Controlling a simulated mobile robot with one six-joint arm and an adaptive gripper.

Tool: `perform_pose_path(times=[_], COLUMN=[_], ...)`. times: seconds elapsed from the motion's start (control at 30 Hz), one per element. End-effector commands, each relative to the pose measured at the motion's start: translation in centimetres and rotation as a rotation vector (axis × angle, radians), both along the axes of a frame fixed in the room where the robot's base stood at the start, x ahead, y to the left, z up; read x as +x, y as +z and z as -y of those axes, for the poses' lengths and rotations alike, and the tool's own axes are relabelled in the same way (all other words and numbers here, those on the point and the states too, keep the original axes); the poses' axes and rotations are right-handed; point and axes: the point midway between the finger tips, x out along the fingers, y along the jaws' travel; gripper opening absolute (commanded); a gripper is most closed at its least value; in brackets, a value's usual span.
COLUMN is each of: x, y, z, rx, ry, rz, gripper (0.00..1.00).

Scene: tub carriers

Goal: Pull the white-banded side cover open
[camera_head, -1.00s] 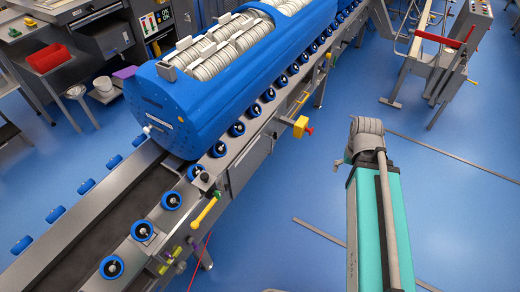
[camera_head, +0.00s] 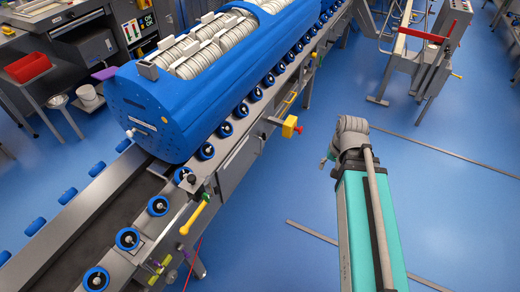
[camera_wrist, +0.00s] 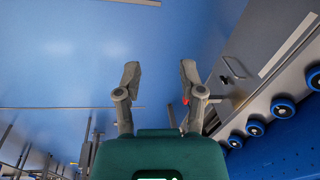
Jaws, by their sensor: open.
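In the wrist view, a grey side cover (camera_wrist: 252,42) with a slanted white band (camera_wrist: 290,44) is at the upper right on the side of the conveyor frame. A thin bar handle (camera_wrist: 233,67) and a small dark latch-like part (camera_wrist: 228,80) are on the grey panelling near it. My gripper (camera_wrist: 159,75) is open and empty, its two fingers apart over blue floor, left of the cover and not touching it. In the head view, the conveyor's side panels (camera_head: 238,162) are visible, but I cannot make out the white band there.
A large blue tub (camera_head: 165,115) with coiled white items rests on the conveyor. Blue rollers (camera_head: 158,205) line its edge. A yellow lever (camera_head: 194,216) and a yellow box with a red knob (camera_head: 290,127) stick out from its side. Blue floor (camera_head: 270,200) is open between conveyor and my arm.

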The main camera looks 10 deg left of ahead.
Motion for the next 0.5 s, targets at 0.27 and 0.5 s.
perform_pose_path(times=[0.27,0.5], x=[3.0,5.3], y=[-5.4,-8.7], z=[-3.0,-5.4], rx=[0.168,0.319], ry=[-0.162,-0.306], rz=[0.023,0.020], gripper=[0.51,0.51])
